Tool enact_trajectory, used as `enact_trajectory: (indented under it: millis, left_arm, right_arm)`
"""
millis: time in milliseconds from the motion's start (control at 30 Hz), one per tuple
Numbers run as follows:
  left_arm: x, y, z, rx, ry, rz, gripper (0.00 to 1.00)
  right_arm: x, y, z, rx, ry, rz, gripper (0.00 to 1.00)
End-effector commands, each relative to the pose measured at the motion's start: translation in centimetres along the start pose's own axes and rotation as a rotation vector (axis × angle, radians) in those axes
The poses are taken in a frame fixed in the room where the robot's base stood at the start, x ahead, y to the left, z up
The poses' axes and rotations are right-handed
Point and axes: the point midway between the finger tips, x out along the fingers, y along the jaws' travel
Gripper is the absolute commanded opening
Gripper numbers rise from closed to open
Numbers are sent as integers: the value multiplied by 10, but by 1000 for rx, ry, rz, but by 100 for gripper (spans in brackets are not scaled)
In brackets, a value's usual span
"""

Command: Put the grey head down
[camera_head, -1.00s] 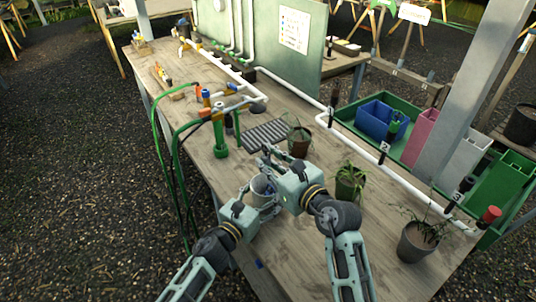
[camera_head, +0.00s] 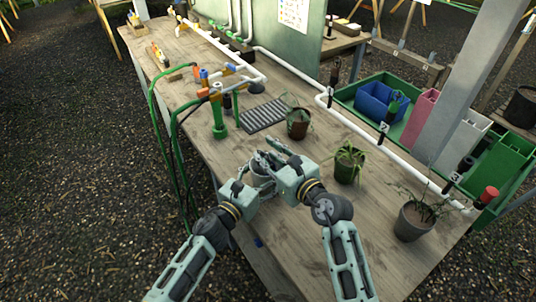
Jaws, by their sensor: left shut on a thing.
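My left gripper (camera_head: 259,189) is shut beside the grey bucket (camera_head: 263,178) near the table's front edge. What it holds is small and mostly hidden by the fingers; I take it to be the grey head, but its outline is not clear. My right gripper (camera_head: 266,156) is just above and behind the bucket, its fingers spread and pointing left. The two grippers are close together and partly cover the bucket. I cannot tell whether either touches it.
A green post (camera_head: 219,120) with hoses stands behind on the left. A white pipe (camera_head: 375,146) crosses right. Bare wood lies in front of the plants.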

Motion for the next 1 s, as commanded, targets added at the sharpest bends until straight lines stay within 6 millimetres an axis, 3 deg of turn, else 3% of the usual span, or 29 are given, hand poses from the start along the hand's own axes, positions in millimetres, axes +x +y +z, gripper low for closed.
enact_trajectory:
  millis: [100,733,1000]
  left_arm:
    - [0,0,0,-1,1,0,39]
    - [0,0,0,-1,1,0,39]
    - [0,0,0,-1,1,0,39]
  right_arm:
    - [0,0,0,0,0,0,41]
    - [0,0,1,0,-1,0,41]
    - [-5,-3,35,-1,-6,0,41]
